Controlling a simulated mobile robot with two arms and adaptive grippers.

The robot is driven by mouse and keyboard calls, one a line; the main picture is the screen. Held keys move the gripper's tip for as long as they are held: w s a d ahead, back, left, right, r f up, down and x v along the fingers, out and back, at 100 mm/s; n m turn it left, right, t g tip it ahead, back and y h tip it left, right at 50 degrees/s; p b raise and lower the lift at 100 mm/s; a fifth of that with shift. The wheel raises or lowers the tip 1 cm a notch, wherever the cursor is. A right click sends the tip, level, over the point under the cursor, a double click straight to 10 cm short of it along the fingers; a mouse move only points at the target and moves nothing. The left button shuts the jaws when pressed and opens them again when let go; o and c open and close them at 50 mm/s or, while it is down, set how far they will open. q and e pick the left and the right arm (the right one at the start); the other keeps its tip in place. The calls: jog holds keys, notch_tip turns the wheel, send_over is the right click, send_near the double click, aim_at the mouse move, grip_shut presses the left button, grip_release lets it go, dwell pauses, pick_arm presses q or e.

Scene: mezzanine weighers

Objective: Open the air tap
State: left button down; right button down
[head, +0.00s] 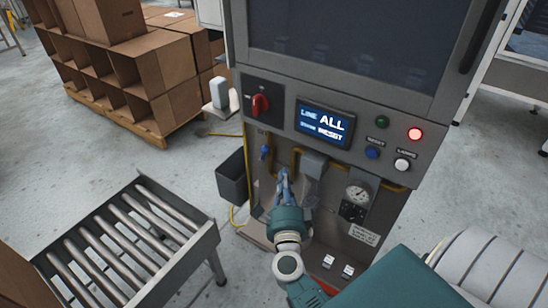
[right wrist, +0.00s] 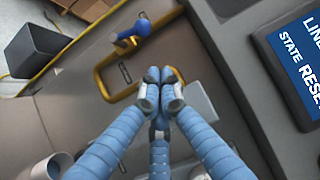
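The air tap (head: 265,152) is a small blue handle on a yellow pipe, low on the left of the grey machine's front. In the right wrist view the blue handle (right wrist: 140,29) shows above my fingertips, apart from them. I cannot tell for sure how the handle lies against the pipe. My right gripper (head: 284,178) is in front of the recessed pipe panel, to the right of and below the tap. In the right wrist view its blue fingers (right wrist: 160,82) meet at the tips with nothing seen between them. My left gripper is out of view.
A red rotary switch (head: 260,104) and a lit screen (head: 325,123) are above the panel. A pressure gauge (head: 358,194) is to its right. A dark bin (head: 232,178) and a roller conveyor (head: 203,243) stand to the left. Stacked cardboard boxes (head: 158,60) are at the back left.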

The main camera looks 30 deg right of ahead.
aim_at(265, 153)
jog(key=w+d, duration=0.1)
jog(key=w, duration=0.6)
jog(key=shift+w+d+r+p, duration=0.15)
jog(key=shift+w+d+p, duration=0.2)
jog(key=shift+w+p, duration=0.1)
jog(key=shift+s, duration=0.1)
jog(key=w+n+p, duration=0.1)
jog(key=p, duration=0.3)
jog(key=r+g+p, duration=0.1)
jog(key=p, duration=0.3)
jog(key=shift+w+a+r+n+y, duration=0.3)
jog(key=shift+w+a+n, duration=0.1)
jog(key=shift+s, duration=0.1)
